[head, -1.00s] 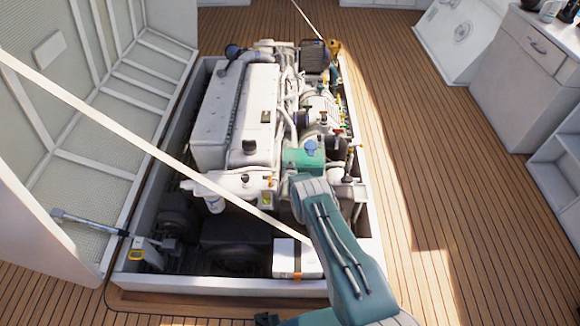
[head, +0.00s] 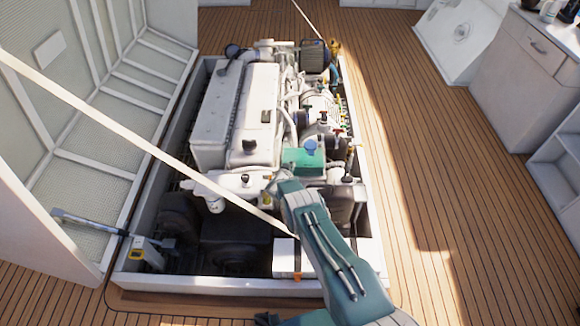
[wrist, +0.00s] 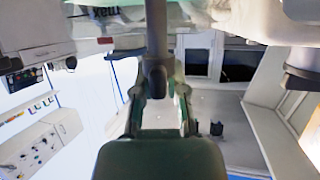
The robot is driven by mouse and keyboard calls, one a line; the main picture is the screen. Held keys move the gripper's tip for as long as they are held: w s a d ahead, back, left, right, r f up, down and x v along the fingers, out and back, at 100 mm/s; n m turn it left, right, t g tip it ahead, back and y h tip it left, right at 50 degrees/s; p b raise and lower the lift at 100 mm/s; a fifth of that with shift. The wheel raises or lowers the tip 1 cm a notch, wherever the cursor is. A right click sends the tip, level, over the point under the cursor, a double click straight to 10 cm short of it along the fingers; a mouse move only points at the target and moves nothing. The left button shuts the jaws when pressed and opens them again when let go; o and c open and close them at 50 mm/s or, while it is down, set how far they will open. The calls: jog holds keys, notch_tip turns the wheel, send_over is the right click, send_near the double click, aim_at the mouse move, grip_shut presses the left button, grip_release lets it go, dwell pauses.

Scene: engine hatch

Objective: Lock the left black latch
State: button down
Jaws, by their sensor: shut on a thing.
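My gripper (wrist: 157,88) is in the middle of the wrist view, its finger links on either side of a dark upright bar (wrist: 156,35). It is shut on this bar, which runs up out of the picture. The bar may be the black latch; I cannot tell for certain, nor whether it is locked. In the head view my green arm reaches over the front of the white engine (head: 235,115), and its own links hide the gripper. No black latch can be made out clearly there.
The engine sits in an open hatch with a white rim (head: 215,283). A raised hatch lid (head: 75,110) stands left. A pale strut (head: 130,133) crosses in front of the engine. A white box (head: 287,256) lies near the front rim. Wooden deck (head: 430,200) is free at right.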

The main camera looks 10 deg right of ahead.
jog(key=shift+w+r, duration=0.1)
jog(key=shift+r, duration=0.05)
jog(key=c, duration=0.7)
grip_release()
jog(key=shift+a, duration=0.1)
jog(key=shift+v, duration=5.95)
